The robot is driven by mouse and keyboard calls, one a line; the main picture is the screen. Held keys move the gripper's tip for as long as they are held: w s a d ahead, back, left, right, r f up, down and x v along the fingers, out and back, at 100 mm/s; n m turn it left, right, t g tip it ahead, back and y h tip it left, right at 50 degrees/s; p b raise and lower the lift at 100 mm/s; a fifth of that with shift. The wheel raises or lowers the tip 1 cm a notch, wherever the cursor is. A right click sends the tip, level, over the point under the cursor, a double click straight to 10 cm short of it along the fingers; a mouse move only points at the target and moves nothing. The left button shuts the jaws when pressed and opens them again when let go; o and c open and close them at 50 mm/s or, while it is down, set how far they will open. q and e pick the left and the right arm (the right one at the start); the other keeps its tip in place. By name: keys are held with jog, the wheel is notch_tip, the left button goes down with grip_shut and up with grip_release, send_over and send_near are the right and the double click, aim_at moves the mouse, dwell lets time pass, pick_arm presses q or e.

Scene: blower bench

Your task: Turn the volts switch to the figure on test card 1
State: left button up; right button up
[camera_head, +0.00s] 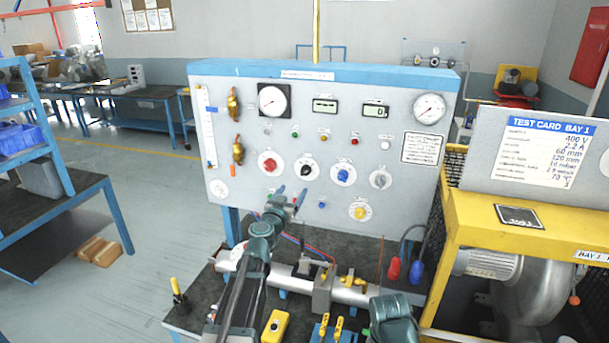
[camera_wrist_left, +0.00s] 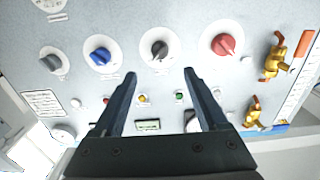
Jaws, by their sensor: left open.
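The grey panel (camera_head: 232,120) carries a row of round switches: a red knob (camera_head: 268,161), a black knob (camera_head: 307,170), a blue knob (camera_head: 343,174) and a grey knob (camera_head: 380,179). Their labels are too small to read, so I cannot tell which is the volts switch. The test card (camera_head: 540,150) at right is headed "TEST CARD BAY 1" and shows 400 V on top. My left gripper (camera_head: 291,194) is open and empty below the black knob. In the left wrist view, the black knob (camera_wrist_left: 158,48) lies beyond and between the open fingertips (camera_wrist_left: 159,76), apart from them.
A yellow knob (camera_head: 360,211) sits lower on the panel. Brass valves (camera_head: 236,150) project at its left. A pipe (camera_head: 345,292) crosses the bench below. The yellow blower frame (camera_head: 490,225) stands at right. Part of my right arm (camera_head: 392,318) shows at the bottom.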

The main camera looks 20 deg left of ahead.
aim_at(304, 174)
pick_arm(q)
jog(key=w, duration=1.2)
jog(key=shift+w+d, duration=0.15)
jog(key=shift+d, duration=0.1)
grip_shut()
